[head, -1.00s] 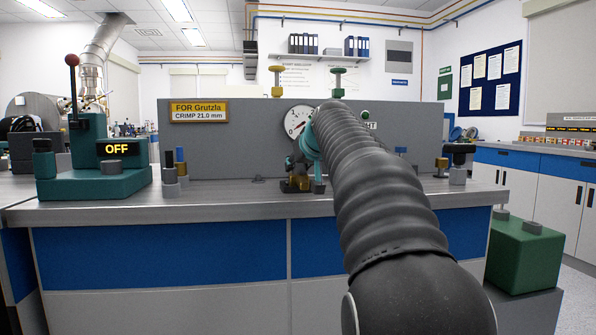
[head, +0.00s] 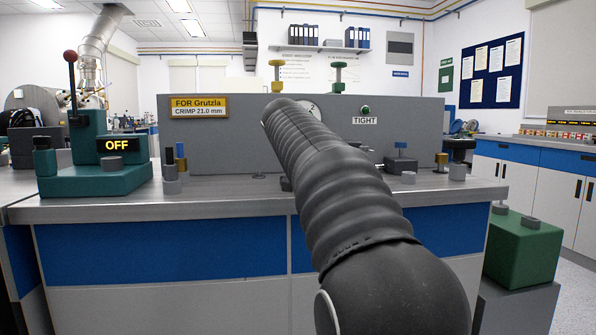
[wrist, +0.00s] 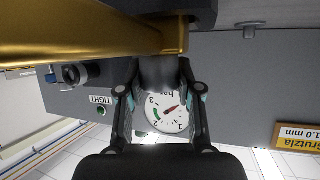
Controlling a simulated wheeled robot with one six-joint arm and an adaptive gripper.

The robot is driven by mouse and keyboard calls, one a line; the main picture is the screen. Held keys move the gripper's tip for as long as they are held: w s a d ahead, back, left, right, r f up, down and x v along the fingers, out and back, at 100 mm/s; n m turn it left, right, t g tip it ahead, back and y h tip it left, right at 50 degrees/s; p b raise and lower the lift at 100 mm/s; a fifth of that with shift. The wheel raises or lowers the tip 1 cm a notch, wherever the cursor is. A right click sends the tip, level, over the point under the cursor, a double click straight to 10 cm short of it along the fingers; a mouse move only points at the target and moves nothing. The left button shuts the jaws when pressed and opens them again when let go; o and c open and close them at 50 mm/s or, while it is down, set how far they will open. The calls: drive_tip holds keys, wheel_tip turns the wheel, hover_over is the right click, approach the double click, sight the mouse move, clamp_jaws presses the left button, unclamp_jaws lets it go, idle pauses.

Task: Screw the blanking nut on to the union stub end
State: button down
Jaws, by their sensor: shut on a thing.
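In the wrist view, which is upside down, my gripper (wrist: 160,88) has its two fingers on either side of a dark grey round piece (wrist: 158,71), and is shut on it. I take this piece to be the blanking nut; it is blurred and shaded. A gold pipe with a squared end (wrist: 172,38) lies just beyond it. I cannot tell whether the nut touches the pipe end, nor make out the union stub end. In the head view my dark ribbed arm hides the gripper, nut and stub.
The grey panel (head: 225,150) on the bench carries a gauge (wrist: 168,113) and a green lamp above a TIGHT label (head: 364,120). A teal machine reading OFF (head: 95,180) stands left. Small posts (head: 172,178) and a blue-tagged block (head: 400,164) flank my arm. The bench front is clear.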

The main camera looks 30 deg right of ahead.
drive_tip(key=shift+w+a+f+m+g+h+b, duration=0.1)
drive_tip(key=shift+m+g+h+b, duration=0.25)
drive_tip(key=shift+m+h, duration=0.25)
drive_tip(key=m+g+h, duration=0.1)
drive_tip(key=m+g+h+p, duration=0.1)
drive_tip(key=m+g+p, duration=0.1)
drive_tip(key=m, duration=0.1)
drive_tip(key=shift+r+g+h, duration=0.25)
drive_tip(key=shift+h, duration=0.15)
drive_tip(key=shift+m+g+p, duration=0.3)
drive_tip(key=shift+p, duration=0.15)
drive_tip(key=shift+f, duration=0.25)
drive_tip(key=shift+c, duration=1.9)
unclamp_jaws()
